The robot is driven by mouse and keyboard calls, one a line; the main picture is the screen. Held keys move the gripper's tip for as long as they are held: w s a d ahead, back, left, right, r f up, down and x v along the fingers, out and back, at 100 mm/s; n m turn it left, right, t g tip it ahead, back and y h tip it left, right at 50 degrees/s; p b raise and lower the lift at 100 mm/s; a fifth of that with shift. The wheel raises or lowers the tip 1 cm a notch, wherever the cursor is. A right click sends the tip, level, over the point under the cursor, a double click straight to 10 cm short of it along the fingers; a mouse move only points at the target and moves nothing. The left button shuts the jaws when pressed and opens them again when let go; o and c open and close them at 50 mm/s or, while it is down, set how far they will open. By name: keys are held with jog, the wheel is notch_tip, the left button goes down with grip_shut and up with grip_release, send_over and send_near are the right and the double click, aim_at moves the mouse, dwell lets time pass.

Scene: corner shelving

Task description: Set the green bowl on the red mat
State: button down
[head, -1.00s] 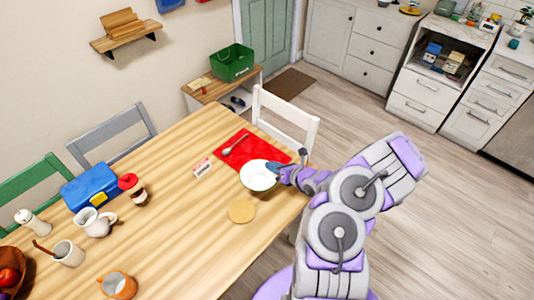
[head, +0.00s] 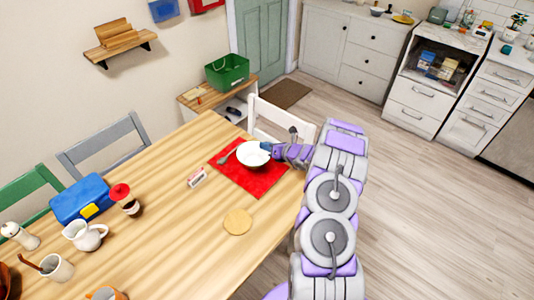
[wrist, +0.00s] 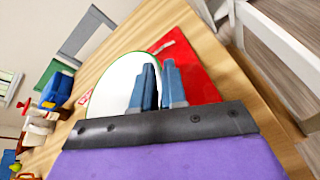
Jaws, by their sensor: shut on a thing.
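The bowl (head: 253,155) looks white inside with a thin green rim, which shows best in the wrist view (wrist: 108,82). It is upright over the red mat (head: 262,184), near the mat's middle and far side. I cannot tell whether it touches the mat. My gripper (head: 270,148) comes in from the right and is shut on the bowl's near-right rim. In the wrist view the two blue-grey fingers (wrist: 158,85) are at the bowl's edge, with the red mat (wrist: 195,68) behind them.
A spoon (head: 229,156) lies at the mat's left edge, beside the bowl. A white chair (head: 284,117) stands at the table's far edge. A blue lunch box (head: 82,198) and jugs are farther left.

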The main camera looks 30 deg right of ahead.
aim_at(267, 153)
jog(key=shift+f+b, duration=0.55)
jog(key=shift+f, duration=1.25)
jog(key=shift+f, duration=0.1)
jog(key=c, duration=1.2)
grip_release()
jog(key=shift+o, duration=0.2)
